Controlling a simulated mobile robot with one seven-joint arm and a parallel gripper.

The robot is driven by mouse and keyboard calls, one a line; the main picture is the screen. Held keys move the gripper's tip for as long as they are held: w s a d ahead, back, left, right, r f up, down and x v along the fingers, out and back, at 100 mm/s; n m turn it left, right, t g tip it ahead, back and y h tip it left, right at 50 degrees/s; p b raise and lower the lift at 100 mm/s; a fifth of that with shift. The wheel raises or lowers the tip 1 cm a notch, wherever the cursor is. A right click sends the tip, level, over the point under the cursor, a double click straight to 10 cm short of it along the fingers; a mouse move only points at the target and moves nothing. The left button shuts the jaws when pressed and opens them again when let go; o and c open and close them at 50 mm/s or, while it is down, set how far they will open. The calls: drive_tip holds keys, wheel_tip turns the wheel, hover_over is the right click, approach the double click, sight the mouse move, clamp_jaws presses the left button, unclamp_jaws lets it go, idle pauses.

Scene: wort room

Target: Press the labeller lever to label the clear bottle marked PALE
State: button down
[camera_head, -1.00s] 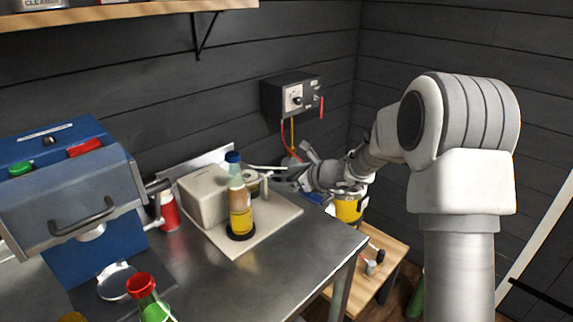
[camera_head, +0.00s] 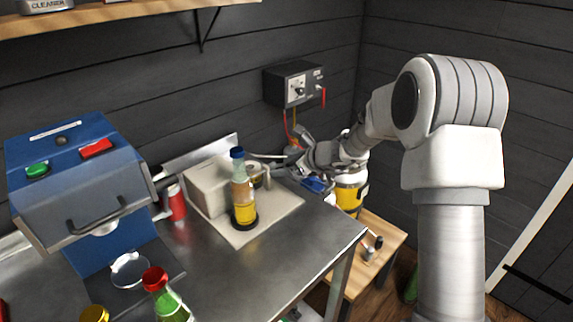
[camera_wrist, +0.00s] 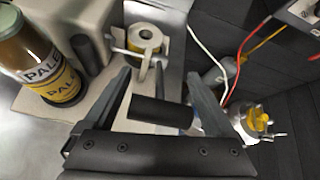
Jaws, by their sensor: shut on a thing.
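The clear bottle marked PALE (camera_head: 243,203) has a blue cap and amber liquid. It stands upright on the labeller's pale base plate, on a dark round seat. In the wrist view the bottle (camera_wrist: 48,68) shows PALE on a pale band and again on a yellow band below. The labeller (camera_head: 207,188) is a cream box with a white label roll (camera_wrist: 143,38). My gripper (camera_wrist: 157,85) is at the labeller's right side, shut on the black lever handle (camera_wrist: 160,109), which lies between its fingers. In the head view my gripper (camera_head: 284,167) is small and the handle is hard to make out.
A blue machine (camera_head: 75,190) with green and red buttons stands on the left of the steel table (camera_head: 270,268). A red-capped green bottle (camera_head: 165,297) is at the front. A wall box (camera_head: 295,84) with cables and a yellow-banded container (camera_head: 348,195) are beyond my gripper.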

drive_tip(key=shift+w+r, duration=0.1)
drive_tip(key=shift+r, duration=0.15)
drive_tip(key=shift+c, duration=0.6)
unclamp_jaws()
drive_tip(key=shift+o, duration=0.6)
drive_tip(key=shift+f, duration=0.1)
drive_tip(key=v, duration=1.7)
drive_tip(key=shift+s+p, duration=0.2)
drive_tip(key=shift+p, duration=0.25)
drive_tip(key=shift+d, duration=0.1)
